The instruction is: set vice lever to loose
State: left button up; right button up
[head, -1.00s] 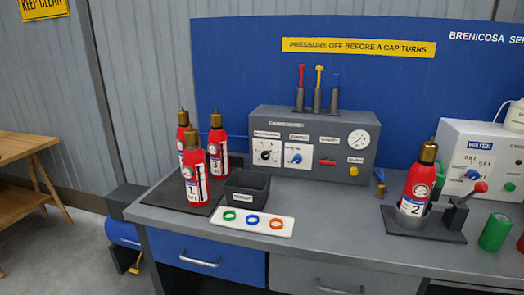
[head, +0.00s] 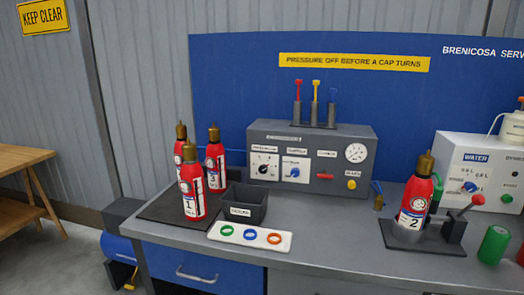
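The vice (head: 436,241) is a dark base plate with a clamp at the right of the bench. Its lever has a red knob (head: 478,199) and slants up to the right. Extinguisher 2 (head: 413,210), red with a brass top, stands upright in the vice. Whether the jaws press on it I cannot tell. Neither of my grippers is in the head view.
Several red extinguishers (head: 193,193) stand on a dark mat at the left, beside a grey bin (head: 244,208). A white tray (head: 250,236) holds coloured rings. A green cylinder (head: 494,245) stands right of the vice. A grey control panel (head: 311,160) stands behind.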

aim_at(477, 199)
jog(key=z, duration=1.35)
